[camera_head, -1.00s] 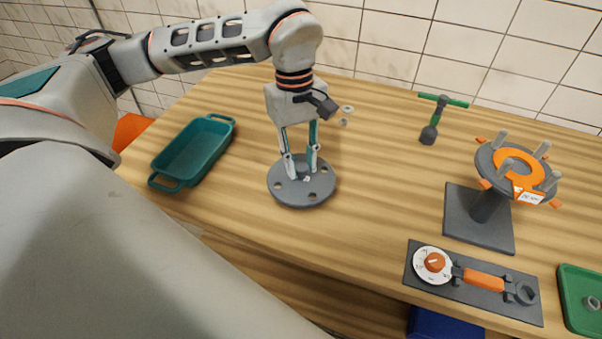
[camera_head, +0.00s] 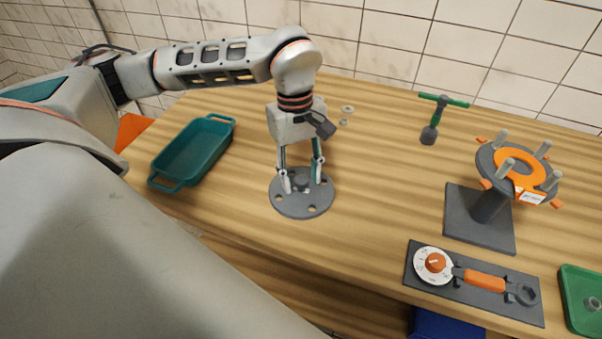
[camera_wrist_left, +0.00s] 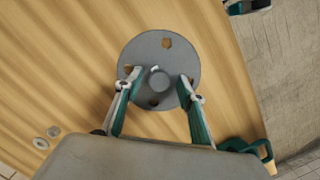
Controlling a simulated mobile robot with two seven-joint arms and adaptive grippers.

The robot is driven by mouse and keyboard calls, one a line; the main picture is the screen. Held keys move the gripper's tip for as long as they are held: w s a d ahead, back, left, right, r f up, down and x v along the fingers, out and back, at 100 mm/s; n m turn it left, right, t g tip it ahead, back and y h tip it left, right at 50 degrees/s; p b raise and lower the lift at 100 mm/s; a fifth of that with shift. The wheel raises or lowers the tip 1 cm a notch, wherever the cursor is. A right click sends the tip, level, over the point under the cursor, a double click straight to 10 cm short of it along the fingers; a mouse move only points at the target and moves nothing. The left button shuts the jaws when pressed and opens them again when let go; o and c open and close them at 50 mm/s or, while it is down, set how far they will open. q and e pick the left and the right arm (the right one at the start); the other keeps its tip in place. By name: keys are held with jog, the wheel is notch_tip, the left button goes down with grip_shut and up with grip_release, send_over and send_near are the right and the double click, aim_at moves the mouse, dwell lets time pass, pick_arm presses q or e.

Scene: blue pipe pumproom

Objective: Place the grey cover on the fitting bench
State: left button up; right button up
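The grey cover (camera_head: 302,207), a round disc with several holes and a central knob, lies flat on the wooden fitting bench (camera_head: 375,200), near its front edge. It also shows in the left wrist view (camera_wrist_left: 150,52). My left gripper (camera_head: 301,186) points down over the cover. Its fingers are spread on either side of the knob (camera_wrist_left: 159,80), with a visible gap on both sides in the left wrist view, so it is open and holds nothing. My right gripper is not in view.
A teal tray (camera_head: 160,180) stands left of the cover. To the right are a dark stand with an orange ring (camera_head: 507,162), a wrench and dial on a dark plate (camera_head: 453,283), and a green tray (camera_head: 568,302). A green-handled tool (camera_head: 430,133) and small washers (camera_head: 347,109) sit farther back.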

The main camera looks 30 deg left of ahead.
pick_arm(q)
notch_tip(320, 180, up, 12)
jog(key=a, duration=0.1)
jog(key=shift+w+a+p, duration=0.25)
jog(key=shift+w+p, duration=0.2)
jog(key=shift+s, duration=0.1)
dwell(0.6)
